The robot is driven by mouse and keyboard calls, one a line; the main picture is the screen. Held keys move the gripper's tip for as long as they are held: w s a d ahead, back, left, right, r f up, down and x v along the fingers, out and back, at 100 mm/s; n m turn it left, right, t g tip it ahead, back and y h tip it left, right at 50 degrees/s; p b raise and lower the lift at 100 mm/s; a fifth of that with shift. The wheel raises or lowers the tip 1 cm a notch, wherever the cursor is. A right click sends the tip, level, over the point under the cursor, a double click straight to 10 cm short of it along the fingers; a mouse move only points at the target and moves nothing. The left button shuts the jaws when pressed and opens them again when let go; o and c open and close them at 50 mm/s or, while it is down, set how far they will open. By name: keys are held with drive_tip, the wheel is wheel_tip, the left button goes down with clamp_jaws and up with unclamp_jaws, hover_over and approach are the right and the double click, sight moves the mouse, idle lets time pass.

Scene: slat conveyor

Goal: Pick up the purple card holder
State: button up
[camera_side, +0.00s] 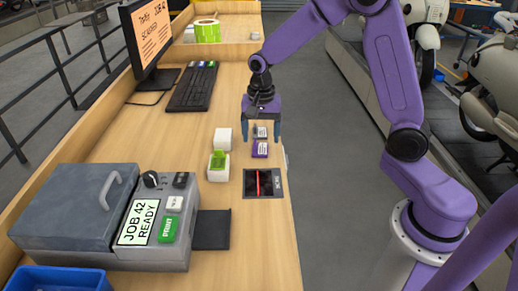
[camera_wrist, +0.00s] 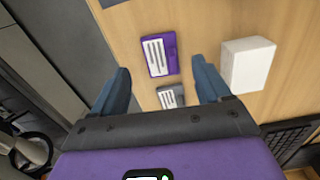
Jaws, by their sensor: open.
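The purple card holder (camera_side: 260,149) lies on the wooden bench near its right edge, with a white lined label on top. In the wrist view the purple card holder (camera_wrist: 160,54) is ahead of the fingertips, between their lines. A grey card holder (camera_wrist: 170,97) with a similar label lies close to it, between the fingers; it also shows in the side view (camera_side: 261,132). My gripper (camera_side: 262,138) points down above the two holders, open and empty. In the wrist view my gripper (camera_wrist: 161,67) has its blue fingers spread wide, one to each side.
A white block (camera_side: 223,138) stands left of the holders, and a white box with a green item (camera_side: 218,166) is nearer. A scanner plate with a red line (camera_side: 264,184) lies in front. A grey printer (camera_side: 120,215) fills the near left. A keyboard (camera_side: 193,88) lies farther back.

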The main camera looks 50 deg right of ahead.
sight(260, 149)
drive_tip(key=shift+w+f, duration=0.1)
drive_tip(key=shift+f, duration=1.45)
drive_tip(key=c, duration=1.1)
drive_tip(key=shift+r, duration=0.15)
